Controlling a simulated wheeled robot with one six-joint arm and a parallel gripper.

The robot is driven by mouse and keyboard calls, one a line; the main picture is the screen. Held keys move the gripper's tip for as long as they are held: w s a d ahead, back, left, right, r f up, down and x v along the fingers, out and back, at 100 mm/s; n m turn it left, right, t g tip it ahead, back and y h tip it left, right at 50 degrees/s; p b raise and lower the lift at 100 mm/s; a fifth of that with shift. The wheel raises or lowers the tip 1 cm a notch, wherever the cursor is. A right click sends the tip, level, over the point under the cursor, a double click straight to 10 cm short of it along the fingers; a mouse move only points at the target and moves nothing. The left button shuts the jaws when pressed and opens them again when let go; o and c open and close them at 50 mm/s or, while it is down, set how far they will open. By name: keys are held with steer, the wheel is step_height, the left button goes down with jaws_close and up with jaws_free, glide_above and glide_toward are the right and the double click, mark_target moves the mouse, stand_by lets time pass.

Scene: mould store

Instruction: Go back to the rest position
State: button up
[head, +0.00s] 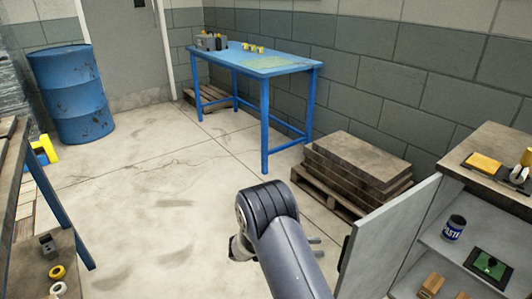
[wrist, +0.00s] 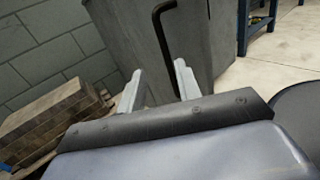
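My gripper (head: 316,246) is at the end of my arm, low in front of the cabinet with the open door. Its two pale fingers are spread apart in the wrist view (wrist: 157,82), with nothing held between them. The grey cabinet door (head: 388,245) stands open just right of the fingers. Its black bent handle (wrist: 163,48) shows beyond the fingers in the wrist view. In the head view a small gap shows between the fingertips and the handle (head: 345,252).
The open cabinet (head: 478,205) holds a dark blue can (head: 454,228) and a green item (head: 491,266). Stacked slabs on a pallet (head: 350,170) stand behind the door. A blue table (head: 262,63) stands at the back, a blue drum (head: 72,90) at left. The middle floor is clear.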

steer(key=d, duration=0.2)
steer(key=s+d, duration=0.1)
steer(key=d, duration=0.2)
steer(key=d+b, duration=0.1)
steer(key=d, duration=0.2)
steer(key=shift+s+d, duration=0.2)
steer(key=shift+d, duration=0.05)
